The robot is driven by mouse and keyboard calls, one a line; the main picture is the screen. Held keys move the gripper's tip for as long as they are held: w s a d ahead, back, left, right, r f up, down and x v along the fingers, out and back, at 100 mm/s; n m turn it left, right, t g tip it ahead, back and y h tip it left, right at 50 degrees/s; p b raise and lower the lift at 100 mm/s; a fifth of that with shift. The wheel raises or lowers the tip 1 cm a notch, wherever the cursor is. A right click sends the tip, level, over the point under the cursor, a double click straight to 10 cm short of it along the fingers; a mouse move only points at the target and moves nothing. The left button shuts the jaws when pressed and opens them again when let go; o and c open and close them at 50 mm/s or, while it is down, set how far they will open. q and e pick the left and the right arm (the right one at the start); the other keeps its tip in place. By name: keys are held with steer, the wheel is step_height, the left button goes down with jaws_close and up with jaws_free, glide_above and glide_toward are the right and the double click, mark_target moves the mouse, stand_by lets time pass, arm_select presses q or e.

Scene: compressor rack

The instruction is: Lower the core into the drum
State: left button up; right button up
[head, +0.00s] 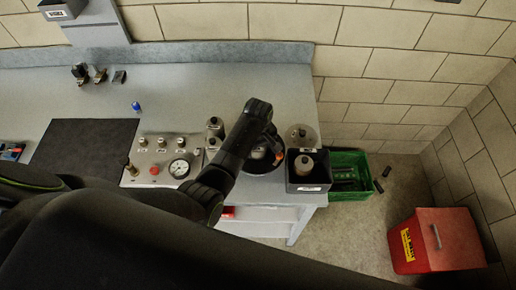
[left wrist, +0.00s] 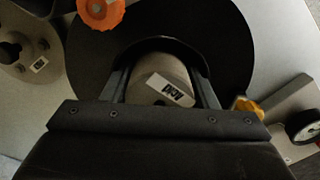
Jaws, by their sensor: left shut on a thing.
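My left gripper (head: 268,146) reaches in over the right end of the bench. In the left wrist view my left gripper (left wrist: 162,82) is shut on the core (left wrist: 152,72), a pale round piece with a white printed label between the two fingers. Behind the core is a wide black disc, which I take for the drum (left wrist: 230,45), with a dark curved rim around the core's far side. In the head view the black drum (head: 262,170) shows partly under my arm. How deep the core sits is unclear. My right gripper is not in view.
A grey panel with a gauge (head: 179,168) stands left of the drum. A black bin (head: 293,184) holding a bottle and a round grey lid (head: 302,131) are at the right. An orange knob (left wrist: 100,14) is close by. A green crate (head: 349,158) and a red box (head: 449,229) are beyond.

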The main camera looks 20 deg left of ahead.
arm_select(q)
steer(key=shift+w+r, duration=0.1)
steer(key=shift+r, duration=0.1)
steer(key=shift+f, duration=0.1)
steer(key=shift+f, duration=0.2)
steer(key=shift+r, duration=0.1)
steer(key=shift+r, duration=0.25)
stand_by(0.5)
steer(key=shift+f, duration=0.35)
steer(key=shift+r, duration=0.35)
